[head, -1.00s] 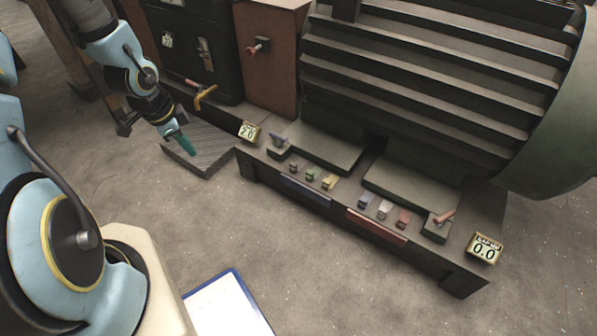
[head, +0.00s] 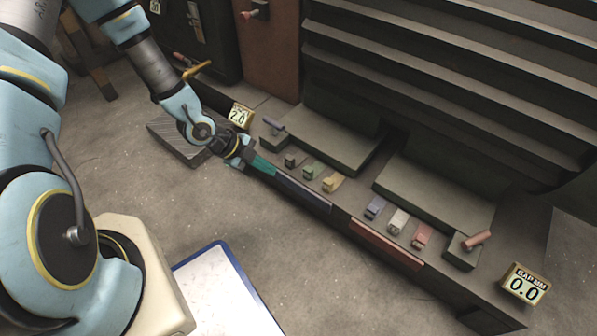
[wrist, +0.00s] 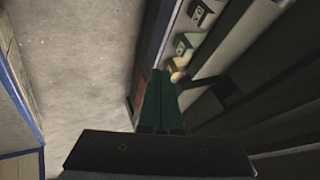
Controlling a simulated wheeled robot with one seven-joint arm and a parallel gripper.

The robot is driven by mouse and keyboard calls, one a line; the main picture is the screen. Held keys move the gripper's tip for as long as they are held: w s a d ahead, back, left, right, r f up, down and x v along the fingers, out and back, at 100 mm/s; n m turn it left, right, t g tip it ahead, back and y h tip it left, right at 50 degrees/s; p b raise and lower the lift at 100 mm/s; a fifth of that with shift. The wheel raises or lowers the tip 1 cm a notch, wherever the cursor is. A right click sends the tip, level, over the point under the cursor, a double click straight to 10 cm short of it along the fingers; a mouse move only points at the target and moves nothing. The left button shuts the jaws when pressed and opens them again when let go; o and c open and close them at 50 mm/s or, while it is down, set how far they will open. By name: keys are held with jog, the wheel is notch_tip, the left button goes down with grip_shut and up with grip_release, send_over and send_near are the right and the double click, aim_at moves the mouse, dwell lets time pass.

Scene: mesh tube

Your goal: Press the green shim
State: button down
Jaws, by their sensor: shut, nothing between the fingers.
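The green shim (head: 313,171) is a small block on the front ledge of the machine base, between a dark grey shim (head: 293,160) and a yellow shim (head: 331,184). In the wrist view the green shim (wrist: 186,45) shows beyond my fingertips, up and to the right, with the yellow shim (wrist: 177,68) nearer. My gripper (head: 272,173) has teal fingers and is shut and empty. In the head view its tips are left of the green shim, near the ledge's front edge, apart from the shim. The shut fingers also show in the wrist view (wrist: 160,73).
Blue (head: 375,207), white (head: 398,220) and red (head: 422,236) shims stand farther right along the ledge. Gauge signs read 2.0 (head: 240,115) and 0.0 (head: 525,284). Raised machine feet (head: 330,140) rise behind the shims. The floor in front is mostly clear.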

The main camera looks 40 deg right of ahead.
jog(key=b, duration=0.3)
send_near(309, 180)
notch_tip(309, 180, down, 3)
jog(key=s+a, duration=0.2)
jog(key=shift+w+d+f+b, duration=0.1)
jog(key=shift+w+d+b, duration=0.15)
jog(key=shift+d, duration=0.9)
jog(key=shift+w+d+f+b, duration=0.15)
jog(key=shift+w+d, duration=0.1)
jog(key=shift+d, duration=0.85)
jog(key=d, duration=0.2)
jog(key=w+d, duration=0.1)
jog(key=d, duration=0.1)
jog(key=shift+d, duration=0.2)
jog(key=shift+w+d, duration=0.2)
jog(key=shift+d, duration=0.1)
